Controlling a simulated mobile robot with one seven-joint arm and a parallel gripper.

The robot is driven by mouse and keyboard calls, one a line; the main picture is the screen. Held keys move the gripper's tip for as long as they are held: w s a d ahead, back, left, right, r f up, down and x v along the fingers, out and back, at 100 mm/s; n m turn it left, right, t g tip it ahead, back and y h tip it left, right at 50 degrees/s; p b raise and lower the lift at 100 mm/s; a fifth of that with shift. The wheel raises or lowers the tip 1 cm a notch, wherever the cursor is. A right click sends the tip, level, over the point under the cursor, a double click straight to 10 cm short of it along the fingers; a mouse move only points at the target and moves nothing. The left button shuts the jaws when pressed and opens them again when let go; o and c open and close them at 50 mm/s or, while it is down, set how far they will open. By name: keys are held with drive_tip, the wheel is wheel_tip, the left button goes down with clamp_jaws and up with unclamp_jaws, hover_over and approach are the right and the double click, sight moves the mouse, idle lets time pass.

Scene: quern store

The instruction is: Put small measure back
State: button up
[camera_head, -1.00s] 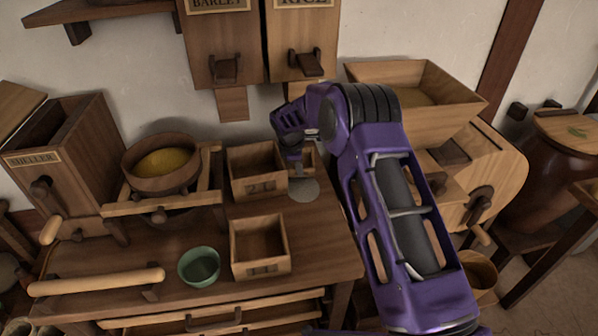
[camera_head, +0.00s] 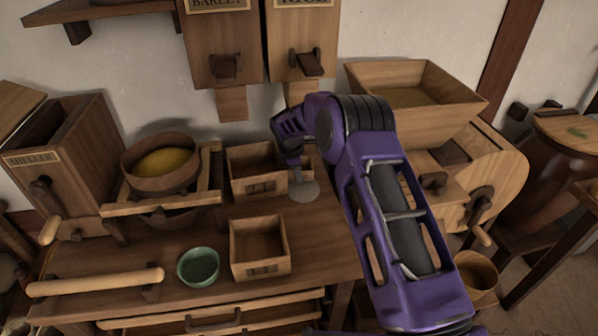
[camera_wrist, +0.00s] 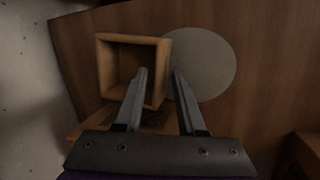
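A small square open wooden box, which looks like the small measure (camera_wrist: 103,70), stands on the bench beside a pale grey round disc (camera_wrist: 210,65) in the wrist view. In the head view it is mostly hidden behind my gripper. My gripper (camera_wrist: 160,72) is open and points down at the box's right wall. That wall shows between the two fingers, and the left finger overlaps the box opening. I cannot tell whether the fingers touch it. In the head view my gripper (camera_head: 297,178) is just above the disc (camera_head: 304,191).
Two larger open wooden boxes stand left of my gripper, one behind (camera_head: 252,187) and one in front (camera_head: 260,268). A green bowl (camera_head: 198,266) is at front left. A quern bowl (camera_head: 160,165) and sheller (camera_head: 70,160) stand farther left; a wooden hopper (camera_head: 415,115) stands right.

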drive_tip(key=p+v, duration=0.1)
drive_tip(key=v, duration=1.6)
drive_tip(key=shift+d+r+p, duration=0.25)
drive_tip(key=shift+d+p, duration=0.05)
